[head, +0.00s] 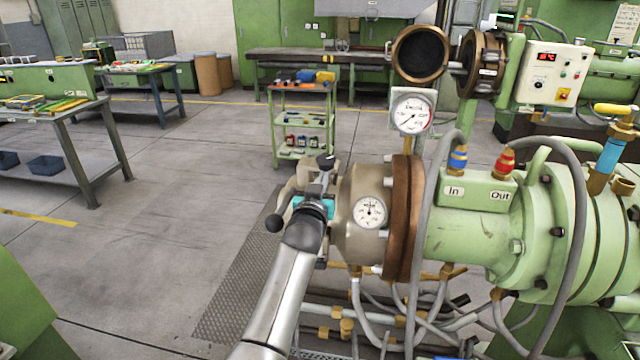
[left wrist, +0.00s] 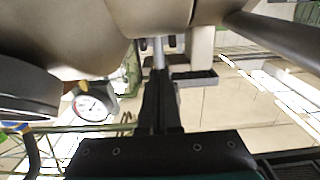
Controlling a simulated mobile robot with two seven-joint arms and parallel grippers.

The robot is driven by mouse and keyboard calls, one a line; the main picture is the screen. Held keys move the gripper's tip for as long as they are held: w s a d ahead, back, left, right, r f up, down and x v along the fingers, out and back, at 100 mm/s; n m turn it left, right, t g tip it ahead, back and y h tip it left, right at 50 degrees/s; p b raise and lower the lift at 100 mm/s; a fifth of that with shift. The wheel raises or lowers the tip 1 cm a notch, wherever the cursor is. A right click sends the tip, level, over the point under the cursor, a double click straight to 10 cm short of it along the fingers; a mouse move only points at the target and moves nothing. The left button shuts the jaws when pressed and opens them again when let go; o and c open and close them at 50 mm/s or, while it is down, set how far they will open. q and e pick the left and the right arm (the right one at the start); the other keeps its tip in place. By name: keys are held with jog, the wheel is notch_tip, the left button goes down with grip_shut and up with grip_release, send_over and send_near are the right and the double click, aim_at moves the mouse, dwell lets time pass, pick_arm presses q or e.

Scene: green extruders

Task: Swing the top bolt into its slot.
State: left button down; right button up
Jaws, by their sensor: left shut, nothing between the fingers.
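The green extruder (head: 470,232) stands at the right, with a beige head (head: 358,240) at its left end. The top bolt (head: 325,163), with a dark end, shows at the upper left of this head. In the left wrist view, a light metal rod (left wrist: 158,56), seemingly this bolt, lies close to a gap between beige lugs (left wrist: 201,50). I cannot tell whether it is seated in its slot. My left gripper (head: 324,183) is shut and empty, right beside the bolt. Its dark fingers (left wrist: 160,85) point at the rod; contact is unclear. My right gripper is out of view.
A black ball knob (head: 273,224) sticks out left of the head. A gauge (head: 370,212) is on the head, and another gauge (head: 411,114) stands above it. Hoses and pipes (head: 395,315) run below. The floor at left is clear up to a workbench (head: 60,112).

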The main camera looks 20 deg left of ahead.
pick_arm(q)
jog(key=shift+w, duration=0.1)
jog(key=shift+w+a+r, duration=0.2)
jog(key=shift+w, duration=0.35)
jog(key=shift+r+b, duration=0.15)
jog(key=shift+b, duration=0.2)
